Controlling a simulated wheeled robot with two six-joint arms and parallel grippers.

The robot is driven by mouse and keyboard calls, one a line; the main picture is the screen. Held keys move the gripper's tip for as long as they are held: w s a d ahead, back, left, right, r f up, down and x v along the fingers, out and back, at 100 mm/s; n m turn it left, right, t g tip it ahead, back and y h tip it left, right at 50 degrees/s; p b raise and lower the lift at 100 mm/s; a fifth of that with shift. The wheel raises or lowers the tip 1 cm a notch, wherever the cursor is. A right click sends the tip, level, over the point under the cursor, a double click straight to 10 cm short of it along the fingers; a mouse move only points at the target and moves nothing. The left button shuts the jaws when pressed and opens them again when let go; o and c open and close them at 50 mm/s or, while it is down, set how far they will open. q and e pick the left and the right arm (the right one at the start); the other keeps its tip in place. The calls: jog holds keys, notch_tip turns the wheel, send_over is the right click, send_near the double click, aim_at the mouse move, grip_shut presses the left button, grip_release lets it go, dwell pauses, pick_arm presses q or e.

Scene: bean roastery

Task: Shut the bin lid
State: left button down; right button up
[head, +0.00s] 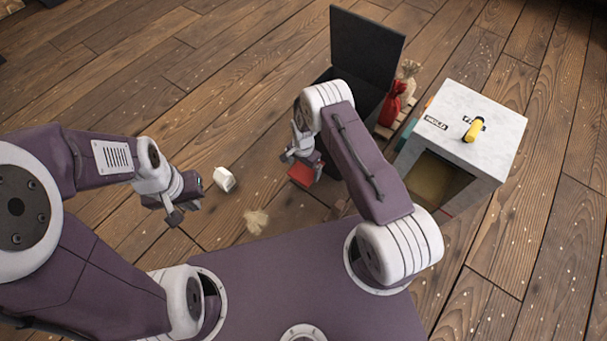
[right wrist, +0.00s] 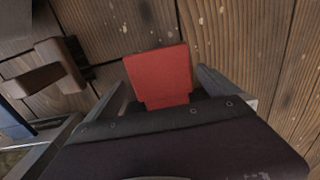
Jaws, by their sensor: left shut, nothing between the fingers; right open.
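The dark bin (head: 367,98) stands at the upper middle of the head view, partly hidden by my right arm. Its flat dark lid (head: 366,48) is open and stands upright at the back. My right gripper (head: 302,158) is open near the bin's front left. A red flat piece (head: 301,175) is just below it; in the right wrist view this red piece (right wrist: 160,75) shows between and beyond the fingers. Whether it touches them, or joins the bin, I cannot tell. My left gripper (head: 174,216) is shut and empty, low on the left, away from the bin.
A white cabinet (head: 490,120) with a yellow-handled item (head: 473,130) on top stands right of the bin. Red (head: 391,105) and tan (head: 409,70) sacks stand between them. A white block (head: 224,179) and a pale scatter (head: 256,221) lie on the wooden floor.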

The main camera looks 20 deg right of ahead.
jog(key=shift+f, duration=0.95)
jog(key=shift+r, duration=0.15)
jog(key=shift+c, duration=0.3)
